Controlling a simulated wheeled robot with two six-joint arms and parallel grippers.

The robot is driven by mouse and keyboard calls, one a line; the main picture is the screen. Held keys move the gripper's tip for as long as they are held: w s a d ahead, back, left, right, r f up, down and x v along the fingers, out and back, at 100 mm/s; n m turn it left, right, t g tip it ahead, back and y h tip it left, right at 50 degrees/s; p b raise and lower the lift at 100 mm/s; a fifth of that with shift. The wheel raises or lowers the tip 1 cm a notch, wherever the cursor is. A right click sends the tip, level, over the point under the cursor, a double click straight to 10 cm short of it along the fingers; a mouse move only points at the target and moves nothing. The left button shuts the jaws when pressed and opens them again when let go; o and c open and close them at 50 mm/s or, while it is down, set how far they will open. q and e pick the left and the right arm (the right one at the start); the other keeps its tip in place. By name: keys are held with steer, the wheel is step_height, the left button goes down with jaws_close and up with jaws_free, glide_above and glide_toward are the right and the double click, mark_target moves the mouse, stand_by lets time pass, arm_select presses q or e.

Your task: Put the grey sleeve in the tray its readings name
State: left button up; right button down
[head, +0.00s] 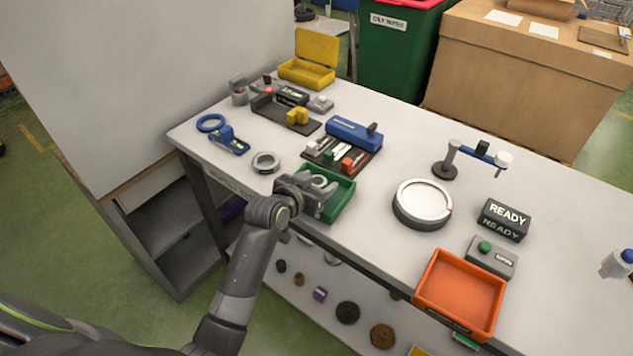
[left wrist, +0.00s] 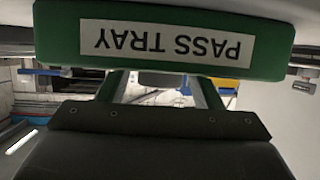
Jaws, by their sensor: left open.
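A small grey ring-shaped part (head: 320,182), which looks like the grey sleeve, lies inside the green tray (head: 343,205). The gripper partly hides it. In the left wrist view the green tray's wall (left wrist: 60,42) fills the top and bears the upside-down words "PASS TRAY". My left gripper (head: 318,192) is open, over the left part of the green tray, close to the ring; I cannot tell whether they touch. Another grey ring (head: 266,162) lies on the table left of the tray. An orange tray (head: 462,290) stands at the front right, its label unreadable. My right gripper is not in view.
A blue gauge (head: 229,139), a blue-topped block (head: 354,133) and a yellow open box (head: 307,72) stand behind. A round turntable (head: 422,203), a stand (head: 445,168), a READY display (head: 504,220) and a green-button box (head: 491,257) stand right. Table between green tray and turntable is clear.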

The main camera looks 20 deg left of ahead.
arm_select(q)
steer(key=shift+r, duration=0.1)
steer(key=shift+s+r, duration=0.1)
steer(key=shift+s, duration=0.05)
steer(key=v, duration=1.1)
steer(key=shift+s+r+b, duration=0.2)
steer(key=shift+s+b, duration=0.1)
steer(key=shift+a, duration=0.15)
